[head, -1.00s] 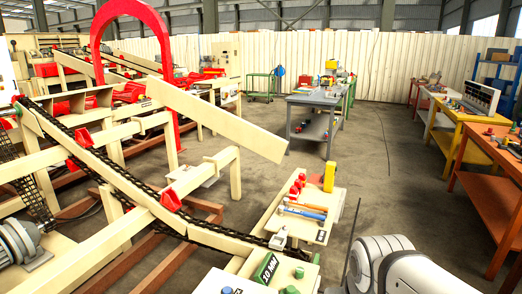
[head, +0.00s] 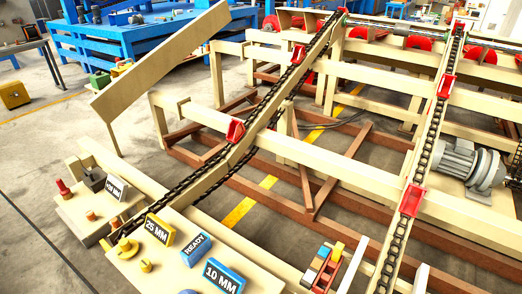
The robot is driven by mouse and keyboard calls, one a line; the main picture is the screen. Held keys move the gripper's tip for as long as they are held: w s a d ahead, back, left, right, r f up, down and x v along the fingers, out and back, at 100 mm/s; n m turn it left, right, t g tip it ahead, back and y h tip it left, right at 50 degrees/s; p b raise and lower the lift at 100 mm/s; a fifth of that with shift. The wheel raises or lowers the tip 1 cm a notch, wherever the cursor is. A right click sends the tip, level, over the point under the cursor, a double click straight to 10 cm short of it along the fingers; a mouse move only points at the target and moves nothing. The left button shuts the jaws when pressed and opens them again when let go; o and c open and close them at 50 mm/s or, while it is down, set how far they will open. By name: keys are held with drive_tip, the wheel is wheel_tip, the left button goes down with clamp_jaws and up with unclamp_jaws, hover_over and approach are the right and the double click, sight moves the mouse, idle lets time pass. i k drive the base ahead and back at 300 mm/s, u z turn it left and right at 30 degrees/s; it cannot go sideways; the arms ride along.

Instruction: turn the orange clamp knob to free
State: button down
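I cannot pick out an orange clamp knob for certain in the head view. Two small orange-brown pegs, one of them this peg (head: 116,222), stand on the beige plate at the lower left. Yellow round knobs (head: 124,246) sit on the panel with the "25 MM" sign (head: 160,229). My gripper is not in view.
"READY" (head: 196,248) and "10 MM" (head: 224,276) signs stand on the panel. Chain conveyors (head: 262,117) with red lugs cross the view. A raised beige board (head: 160,60) slants at the upper left. A grey motor (head: 466,163) is at right. Open floor lies left.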

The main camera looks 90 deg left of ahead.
sight(90, 216)
drive_tip(key=u, duration=1.65)
drive_tip(key=k, duration=0.1)
drive_tip(key=u, duration=2.8)
drive_tip(key=k, duration=0.9)
drive_tip(key=z, duration=0.15)
drive_tip(key=i, duration=0.9)
drive_tip(key=u, duration=0.05)
